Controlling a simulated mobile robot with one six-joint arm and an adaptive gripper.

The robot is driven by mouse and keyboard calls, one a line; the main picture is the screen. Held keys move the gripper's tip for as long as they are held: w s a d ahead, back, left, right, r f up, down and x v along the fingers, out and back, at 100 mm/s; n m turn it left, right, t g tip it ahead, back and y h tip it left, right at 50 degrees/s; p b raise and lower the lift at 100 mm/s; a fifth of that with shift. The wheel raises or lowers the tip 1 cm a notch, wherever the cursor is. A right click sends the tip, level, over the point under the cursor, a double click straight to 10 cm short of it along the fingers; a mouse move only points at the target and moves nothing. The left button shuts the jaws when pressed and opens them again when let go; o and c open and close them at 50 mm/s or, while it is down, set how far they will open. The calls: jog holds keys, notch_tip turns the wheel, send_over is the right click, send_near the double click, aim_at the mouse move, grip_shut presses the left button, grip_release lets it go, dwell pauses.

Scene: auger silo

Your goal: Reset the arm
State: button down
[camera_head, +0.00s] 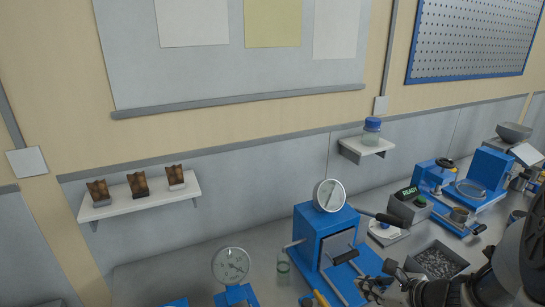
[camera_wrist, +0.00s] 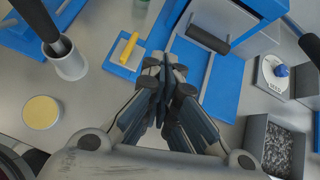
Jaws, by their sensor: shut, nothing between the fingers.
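My gripper (camera_wrist: 165,88) is shut and empty in the wrist view, its fingers together above the bench. In the head view my gripper (camera_head: 368,285) shows at the lower right, in front of the blue press-like machine (camera_head: 312,235) with a round dial. The same machine shows in the wrist view (camera_wrist: 222,18) beyond the fingers. My dark arm enters from the right edge of the head view. Whether the fingers touch anything cannot be told.
A grey cup (camera_wrist: 70,62) and a yellow disc (camera_wrist: 42,112) lie left. A yellow-handled blue block (camera_wrist: 125,58) is close by. A shelf (camera_head: 150,198) hangs on the wall.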

jog(key=s+a+r+n+g+y, duration=0.1)
jog(key=s+a+r+n+g, duration=0.1)
jog(key=s+a+r+n, duration=0.45)
jog(key=s+a+r+n+g, duration=0.2)
jog(key=s+a+r+n, duration=0.1)
jog(key=a+n, duration=0.6)
jog(key=s+d+r+n+h, duration=0.1)
jog(key=s+r+n+h, duration=0.1)
jog(key=s+n, duration=0.3)
jog(key=s+d+r+n+h, duration=0.2)
jog(key=s+n+h, duration=0.1)
jog(key=s+n, duration=0.3)
jog(key=shift+n, duration=1.25)
